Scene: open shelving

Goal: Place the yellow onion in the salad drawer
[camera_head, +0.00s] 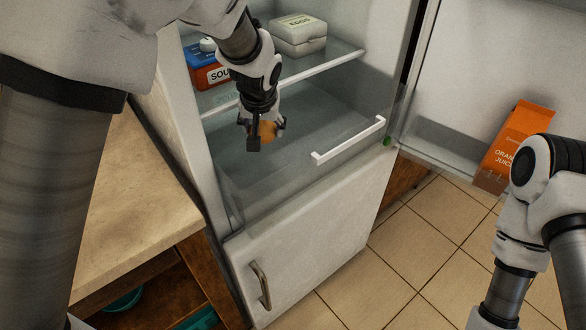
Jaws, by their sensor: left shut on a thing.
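My left gripper (267,134) reaches down into the open fridge. It is shut on the yellow onion (267,129), an orange-brown round thing partly hidden by the fingers. In the picture, the gripper and onion overlap the clear salad drawer (290,168), which sits below the glass shelf and has a white bar handle (348,141). I cannot tell how far the onion is above the drawer's floor. My right arm shows at the right edge; its gripper is not in view.
The fridge door is open at right and holds an orange juice carton (514,148). A counter (135,205) stands at left.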

